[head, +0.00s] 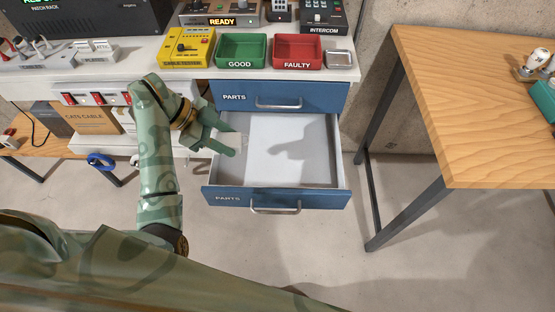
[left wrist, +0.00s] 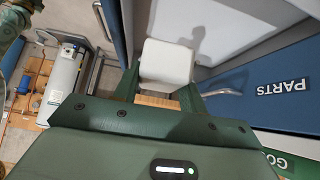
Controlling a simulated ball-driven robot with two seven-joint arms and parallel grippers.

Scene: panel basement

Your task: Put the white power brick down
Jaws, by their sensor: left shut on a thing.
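The white power brick (left wrist: 166,62) sits between the fingers of my left gripper (left wrist: 158,97) in the left wrist view. In the head view the left gripper (head: 234,141) is at the left side of the open lower parts drawer (head: 319,198), above it, with only a pale bit of the brick showing at its fingertips. The gripper is shut on the brick. The drawer looks empty, with a shadow on its pale floor. My right gripper is not in view.
The blue upper drawer (head: 309,96) is shut above the open one. A green GOOD tray (head: 242,62), a red FAULTY tray (head: 297,64) and a yellow box (head: 187,60) stand on the bench. A wooden table (head: 450,110) is at the right, with clear floor between.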

